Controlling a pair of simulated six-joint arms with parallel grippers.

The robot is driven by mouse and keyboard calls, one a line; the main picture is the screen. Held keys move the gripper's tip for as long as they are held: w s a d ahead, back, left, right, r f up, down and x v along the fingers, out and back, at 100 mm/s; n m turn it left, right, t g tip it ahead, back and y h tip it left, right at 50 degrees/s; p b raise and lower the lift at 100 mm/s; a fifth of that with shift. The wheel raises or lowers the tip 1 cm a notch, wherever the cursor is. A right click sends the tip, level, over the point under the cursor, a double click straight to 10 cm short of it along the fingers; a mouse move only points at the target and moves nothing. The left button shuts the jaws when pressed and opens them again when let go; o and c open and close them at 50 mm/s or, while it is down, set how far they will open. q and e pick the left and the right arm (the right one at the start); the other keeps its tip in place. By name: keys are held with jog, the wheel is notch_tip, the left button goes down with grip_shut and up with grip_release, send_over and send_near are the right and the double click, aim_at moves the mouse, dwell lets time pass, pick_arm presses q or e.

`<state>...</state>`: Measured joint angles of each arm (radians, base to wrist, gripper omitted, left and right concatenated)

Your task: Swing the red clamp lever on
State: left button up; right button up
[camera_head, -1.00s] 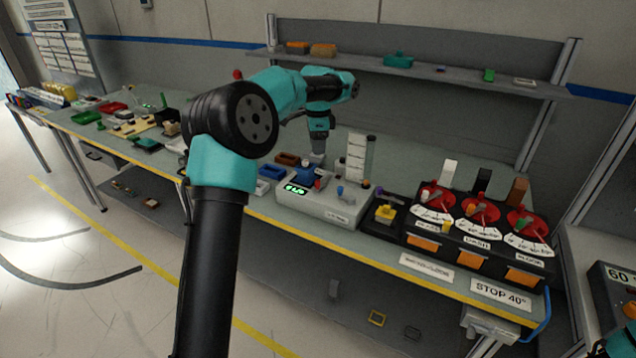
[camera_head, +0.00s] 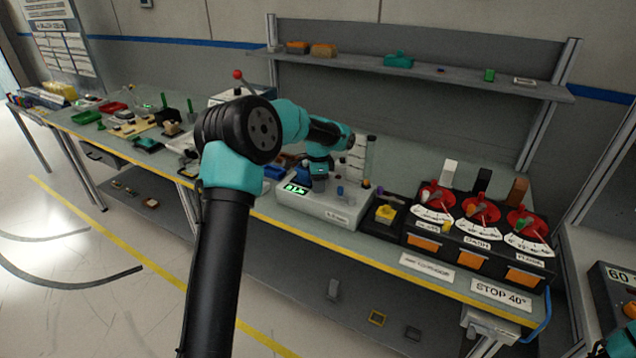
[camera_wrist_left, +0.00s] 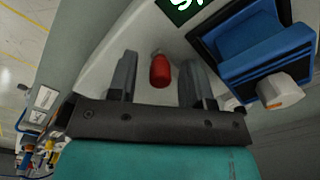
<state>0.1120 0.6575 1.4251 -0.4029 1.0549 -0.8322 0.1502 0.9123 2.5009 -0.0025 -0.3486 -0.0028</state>
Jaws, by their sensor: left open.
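The red lever handle (camera_wrist_left: 160,71) stands on the white box (camera_head: 345,211) with the green display. In the left wrist view it lies between the two fingers of my left gripper (camera_wrist_left: 159,62), with a gap showing on each side. The gripper is open. In the head view my left gripper (camera_head: 319,184) is low over the box, just right of the display, and hides the handle. A blue block-shaped part (camera_wrist_left: 262,50) is right of the fingers in the wrist view. My right gripper is out of view.
A clear upright column (camera_head: 368,158) stands behind the box. A yellow part (camera_head: 386,212) and a black unit with three red dials (camera_head: 482,208) are to the right. A red ball-topped lever (camera_head: 238,75) rises behind my left arm. A shelf (camera_head: 430,78) runs above the bench.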

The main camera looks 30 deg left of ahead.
pick_arm(q)
jog(key=shift+c, duration=0.3)
grip_shut()
jog(key=shift+d+n, duration=0.15)
jog(key=shift+n, duration=0.25)
jog(key=n, duration=0.1)
jog(key=d+n, duration=0.1)
jog(key=n, duration=0.2)
jog(key=shift+w+d, duration=0.25)
jog(key=shift+d, duration=0.05)
jog(key=n, duration=0.2)
jog(key=w+d+n, duration=0.1)
jog(key=n, duration=0.1)
jog(key=shift+w+d+n, duration=0.1)
jog(key=shift+d+n, duration=0.1)
jog(key=shift+n, duration=0.1)
jog(key=n, duration=0.1)
jog(key=w+n, duration=0.1)
jog(key=n, duration=0.1)
jog(key=d+n, duration=0.1)
jog(key=shift+w+n, duration=0.7)
jog(key=shift+n, duration=0.65)
jog(key=shift+w+n, duration=0.35)
jog(key=shift+n, duration=0.7)
